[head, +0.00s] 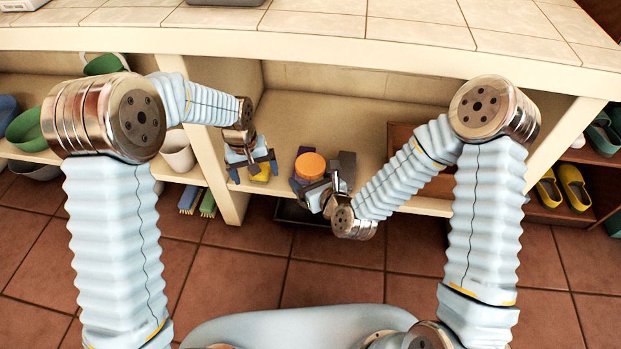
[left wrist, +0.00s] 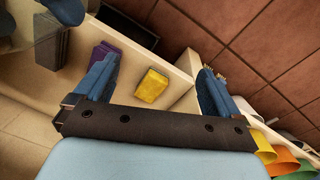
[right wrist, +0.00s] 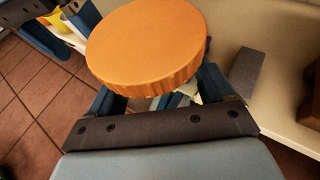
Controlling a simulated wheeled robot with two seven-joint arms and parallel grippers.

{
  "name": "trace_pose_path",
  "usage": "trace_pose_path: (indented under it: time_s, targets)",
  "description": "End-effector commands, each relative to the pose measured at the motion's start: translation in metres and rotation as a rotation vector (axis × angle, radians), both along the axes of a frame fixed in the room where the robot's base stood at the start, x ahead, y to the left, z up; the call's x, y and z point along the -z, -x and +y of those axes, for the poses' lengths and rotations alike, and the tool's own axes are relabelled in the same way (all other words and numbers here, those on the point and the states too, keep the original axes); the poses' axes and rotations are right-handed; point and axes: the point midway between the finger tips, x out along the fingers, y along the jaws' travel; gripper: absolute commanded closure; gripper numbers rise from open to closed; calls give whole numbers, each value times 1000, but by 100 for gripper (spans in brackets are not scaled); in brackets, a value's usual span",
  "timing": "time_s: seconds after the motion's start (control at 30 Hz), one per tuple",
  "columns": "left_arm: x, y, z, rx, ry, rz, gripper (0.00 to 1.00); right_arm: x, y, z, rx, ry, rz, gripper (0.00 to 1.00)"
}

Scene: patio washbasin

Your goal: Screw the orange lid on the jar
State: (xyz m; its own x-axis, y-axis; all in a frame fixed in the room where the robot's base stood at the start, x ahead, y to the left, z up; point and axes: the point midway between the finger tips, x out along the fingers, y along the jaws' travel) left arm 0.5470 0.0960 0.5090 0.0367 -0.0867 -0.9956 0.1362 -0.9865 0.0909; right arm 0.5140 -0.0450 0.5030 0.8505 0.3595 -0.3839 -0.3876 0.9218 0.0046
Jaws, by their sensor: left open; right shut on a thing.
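The orange lid (head: 310,165) is on top, just beyond my right gripper (head: 318,190); it fills the upper middle of the right wrist view (right wrist: 147,48). My right gripper's fingers reach beneath the lid and are shut on the jar, which the lid almost wholly hides. I cannot tell whether the lid is threaded or only resting. My left gripper (head: 252,162) is open and empty, to the left of the lid. A yellow block (left wrist: 152,85) shows between its fingers in the left wrist view, lying on the shelf below.
A purple block (left wrist: 103,55) and a grey block (right wrist: 245,72) stand on the shelf (head: 400,200) near the grippers. An upright divider (head: 222,140) is close to my left gripper. The tiled countertop (head: 330,30) overhangs above. Yellow shoes (head: 573,188) are at far right.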

Motion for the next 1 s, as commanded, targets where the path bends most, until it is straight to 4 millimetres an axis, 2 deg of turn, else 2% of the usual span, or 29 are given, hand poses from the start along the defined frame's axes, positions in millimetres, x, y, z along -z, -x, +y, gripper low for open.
trace_pose_path:
  time_s: [0.03,0.1,0.2,0.4,0.6,1.0]
  targets:
    - [-26,-10,-8,-5,-17,-14,3,-1,0,0,0,-1,-2,100]
    - [-57,-15,-22,-15,-41,-16,3,-1,0,0,0,-1,-2,100]
    - [-93,-10,-54,-22,-61,-8,3,0,0,0,0,-1,-2,100]
    - [-133,15,-112,-21,-79,17,3,-1,0,0,0,-1,-2,100]
    - [-149,31,-138,-19,-88,30,3,-1,0,0,0,-1,-2,100]
    - [-150,34,-142,-19,-90,33,3,-1,0,0,0,-1,-2,100]
